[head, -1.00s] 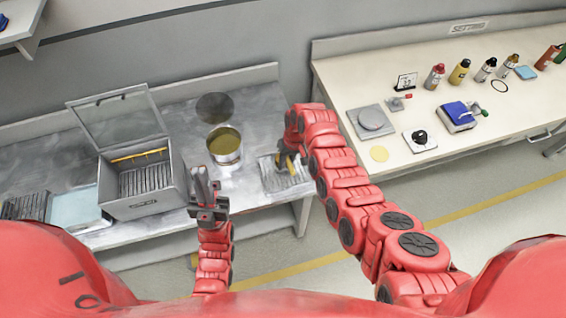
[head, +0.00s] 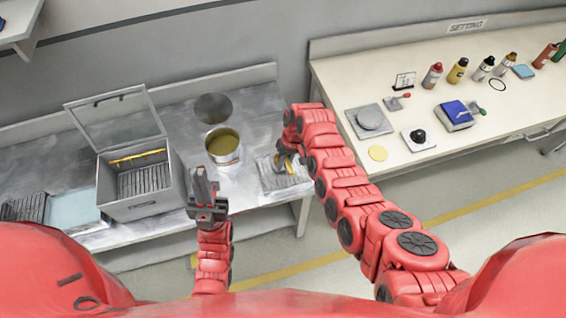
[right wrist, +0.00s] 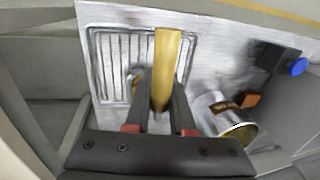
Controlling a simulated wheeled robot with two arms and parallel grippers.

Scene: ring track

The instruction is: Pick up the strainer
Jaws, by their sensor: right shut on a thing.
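My right gripper (head: 284,158) is low over a wire rack (head: 268,180) at the right end of the grey bench. In the right wrist view its two fingers (right wrist: 163,98) are shut on a yellow handle (right wrist: 168,55), which I take to be the strainer's. The handle stretches over the rack (right wrist: 107,60). The rest of the strainer is hidden or not clear, and the arm covers most of it in the head view. My left gripper (head: 203,184) is raised in front of the bench, left of the rack, with no object visible in it; its finger gap is unclear.
A can of yellowish liquid (head: 223,148) stands just left of the rack. A grey box with its lid raised (head: 145,205) stands further left. A cream counter (head: 450,92) on the right holds bottles, a scale and small items.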

